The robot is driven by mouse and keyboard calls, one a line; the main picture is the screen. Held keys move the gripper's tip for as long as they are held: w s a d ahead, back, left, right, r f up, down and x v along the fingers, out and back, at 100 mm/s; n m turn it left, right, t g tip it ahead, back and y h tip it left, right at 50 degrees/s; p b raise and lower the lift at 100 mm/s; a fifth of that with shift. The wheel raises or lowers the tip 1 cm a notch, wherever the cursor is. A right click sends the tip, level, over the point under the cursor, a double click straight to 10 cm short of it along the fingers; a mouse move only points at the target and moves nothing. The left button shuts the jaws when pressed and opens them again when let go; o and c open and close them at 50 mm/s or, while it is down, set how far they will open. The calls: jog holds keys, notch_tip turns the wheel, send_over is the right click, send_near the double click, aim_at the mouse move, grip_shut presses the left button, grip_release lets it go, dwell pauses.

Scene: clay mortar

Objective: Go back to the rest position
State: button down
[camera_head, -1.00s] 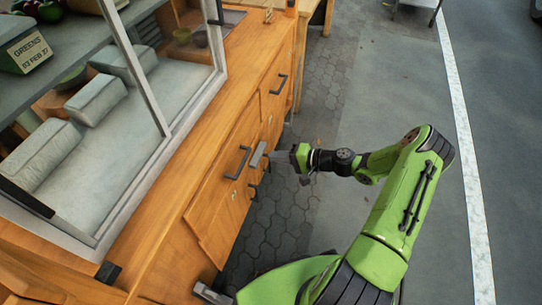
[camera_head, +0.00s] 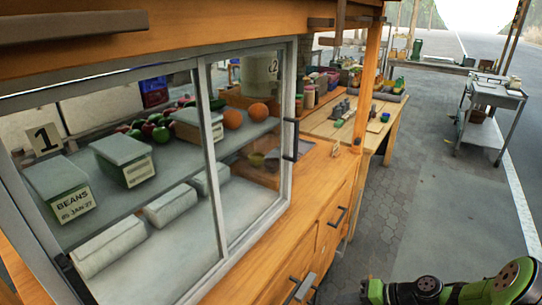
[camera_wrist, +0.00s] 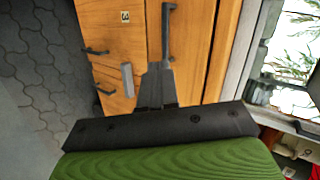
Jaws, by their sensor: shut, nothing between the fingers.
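My gripper (camera_wrist: 157,86) is in the wrist view, with its dark fingers together and nothing between them. Its fingertips point toward the wooden cabinet front (camera_wrist: 112,45) and overlap the lower end of a dark bar handle (camera_wrist: 170,32) in the picture. I cannot tell whether they touch it. In the head view my green arm shows only at the bottom right corner, and the fingers are not clear there.
The wooden cabinet (camera_head: 312,238) has drawers with handles (camera_head: 337,216) and a glazed case (camera_head: 212,150) holding boxes and produce. A wooden table (camera_head: 345,128) with jars stands behind. A metal cart (camera_head: 495,95) is at the right. Paving (camera_head: 400,215) beside the cabinet is clear.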

jog(key=s+a+r+n+g+h+p, duration=0.1)
jog(key=s+a+r+h+p, duration=0.15)
jog(key=r, duration=0.45)
jog(key=s+a+r+n+h+p, duration=0.1)
jog(key=s+r+n+h, duration=0.15)
jog(key=r, duration=0.45)
jog(key=s+a+r+n+g+h+p, duration=0.1)
jog(key=s+a+r+h+p, duration=0.2)
jog(key=r, duration=0.4)
jog(key=s+r+t+h+p, duration=0.2)
jog(key=s+r+t, duration=0.1)
jog(key=s+r, duration=0.9)
jog(key=shift+s+d, duration=0.25)
jog(key=shift+s, duration=0.75)
jog(key=shift+m, duration=0.25)
